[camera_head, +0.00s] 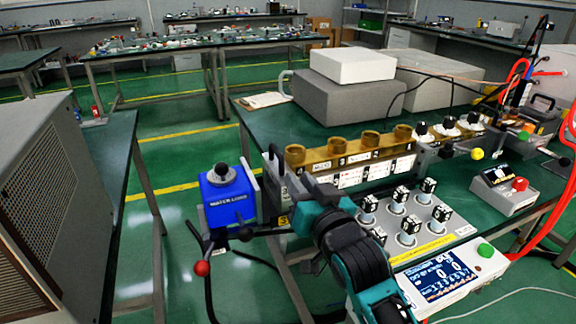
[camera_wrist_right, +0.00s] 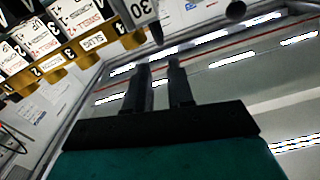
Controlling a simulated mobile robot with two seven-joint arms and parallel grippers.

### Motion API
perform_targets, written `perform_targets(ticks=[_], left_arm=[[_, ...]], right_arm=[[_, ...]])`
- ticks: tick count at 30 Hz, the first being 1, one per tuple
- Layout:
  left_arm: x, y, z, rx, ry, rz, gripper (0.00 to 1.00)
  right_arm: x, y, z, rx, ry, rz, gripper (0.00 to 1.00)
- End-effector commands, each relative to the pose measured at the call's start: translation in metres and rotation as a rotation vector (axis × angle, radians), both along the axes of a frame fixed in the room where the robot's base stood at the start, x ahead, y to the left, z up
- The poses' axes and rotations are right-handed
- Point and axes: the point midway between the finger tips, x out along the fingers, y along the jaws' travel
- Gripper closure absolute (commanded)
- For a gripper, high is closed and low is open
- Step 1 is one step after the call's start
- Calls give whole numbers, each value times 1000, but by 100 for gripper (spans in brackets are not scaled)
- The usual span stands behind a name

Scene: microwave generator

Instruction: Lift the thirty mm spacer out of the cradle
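A grey upright block with a dark handle (camera_head: 273,178) stands at the left end of the brass rack in the head view; it may be the spacer. In the right wrist view a pale plate marked 30 (camera_wrist_right: 138,8) shows at the top edge, cut off by the frame. My right gripper (camera_wrist_right: 158,66) shows two dark fingers with a narrow empty gap between them, apart from the plate. In the head view my teal and black right arm reaches in from the bottom and hides the block's lower part. The cradle is hard to make out. My left gripper is not in view.
A blue water load box (camera_head: 228,197) stands left of the block, with a red-knobbed lever (camera_head: 202,268) below it. The brass rack (camera_head: 340,150) with labelled cards lies right. A plate with several black-topped posts (camera_head: 410,225) and a display box (camera_head: 455,272) are in front.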

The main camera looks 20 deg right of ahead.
Motion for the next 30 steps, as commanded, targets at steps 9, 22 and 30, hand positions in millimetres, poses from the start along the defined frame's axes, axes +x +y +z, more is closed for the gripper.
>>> perform_targets(ticks=[9, 22, 30], left_arm=[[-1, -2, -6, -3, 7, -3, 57], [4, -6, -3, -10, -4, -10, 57], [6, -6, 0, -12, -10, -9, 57]], right_arm=[[60, 2, -1, 0, -1, 1, 78], [95, 4, 0, 0, 0, 1, 78], [95, 3, 0, 0, 0, 1, 80]])
